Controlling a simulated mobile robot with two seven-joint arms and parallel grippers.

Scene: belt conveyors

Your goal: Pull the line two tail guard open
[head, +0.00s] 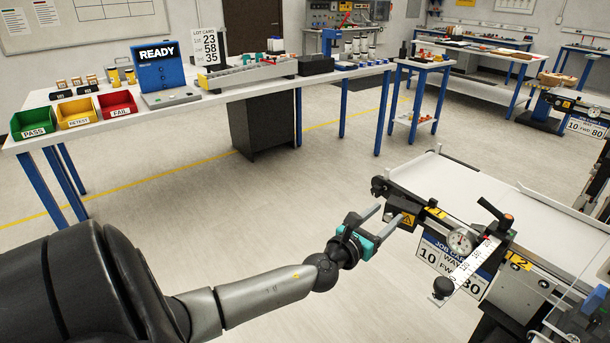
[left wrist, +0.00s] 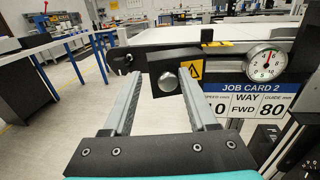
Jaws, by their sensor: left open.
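The line two tail guard (head: 404,208) is a dark box with a yellow warning sticker at the near left end of the white belt conveyor. In the left wrist view the guard (left wrist: 190,58) faces me, with a round grey knob (left wrist: 168,83) on its front. It looks closed against the conveyor end. My left gripper (head: 390,213) is open and points at the guard. In the left wrist view its fingers (left wrist: 162,75) stand on either side of the knob; I cannot tell whether they touch it. My right gripper is not in view.
A dial gauge (head: 460,241), a scale arm with a black knob (head: 442,288) and a job card (head: 432,256) sit right of the guard. The white belt (head: 490,205) extends behind. A long workbench (head: 225,86) stands at the back left, with clear floor between.

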